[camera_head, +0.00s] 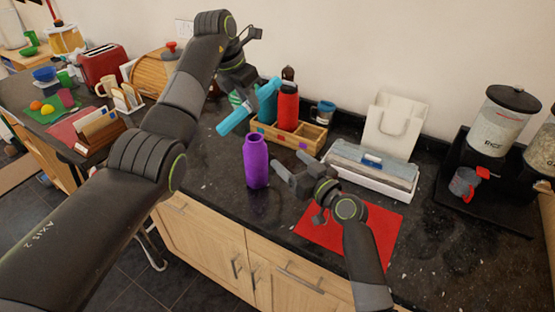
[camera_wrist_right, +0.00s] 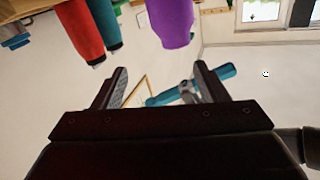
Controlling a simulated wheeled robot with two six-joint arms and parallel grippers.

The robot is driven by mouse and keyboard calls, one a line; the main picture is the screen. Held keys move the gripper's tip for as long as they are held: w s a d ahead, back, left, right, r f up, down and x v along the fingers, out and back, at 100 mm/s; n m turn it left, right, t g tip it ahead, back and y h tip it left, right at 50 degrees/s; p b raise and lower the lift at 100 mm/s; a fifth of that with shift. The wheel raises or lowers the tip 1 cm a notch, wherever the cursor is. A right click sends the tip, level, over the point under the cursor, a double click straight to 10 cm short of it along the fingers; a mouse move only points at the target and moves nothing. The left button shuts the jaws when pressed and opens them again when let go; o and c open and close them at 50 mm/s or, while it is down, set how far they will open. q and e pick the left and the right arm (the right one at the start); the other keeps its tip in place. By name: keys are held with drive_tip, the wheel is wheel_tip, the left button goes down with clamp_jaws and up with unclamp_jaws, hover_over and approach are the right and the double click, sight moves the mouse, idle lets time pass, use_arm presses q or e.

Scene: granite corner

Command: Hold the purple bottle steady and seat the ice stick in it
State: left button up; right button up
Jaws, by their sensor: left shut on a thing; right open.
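The purple bottle (camera_head: 256,163) stands upright on the dark counter, near its front edge. It also shows at the top of the right wrist view (camera_wrist_right: 172,20), which looks upside down. The ice stick (camera_head: 232,122) is a light blue bar, tilted, held above the counter behind and left of the bottle, apart from it. My left gripper (camera_head: 246,99) is shut on it; the stick also crosses the right wrist view (camera_wrist_right: 222,74). My right gripper (camera_head: 288,172) is open and empty, just right of the bottle, with its fingers (camera_wrist_right: 160,74) apart.
A wooden crate (camera_head: 310,142) holding a red bottle (camera_head: 287,107) and a teal bottle (camera_head: 267,102) stands behind the purple bottle. A red mat (camera_head: 375,236) lies under my right arm. A white box (camera_head: 372,178) is to the right. Counter left of the bottle is clear.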

sight(251, 137)
drive_tip(key=shift+n, duration=0.9)
drive_tip(key=x, duration=0.5)
drive_tip(key=s+a+x, duration=0.1)
drive_tip(key=x, duration=0.4)
drive_tip(key=a+x, duration=0.1)
drive_tip(key=x, duration=0.4)
drive_tip(key=shift+s+a, duration=0.15)
drive_tip(key=shift+s, duration=0.05)
drive_tip(key=c, duration=1.2)
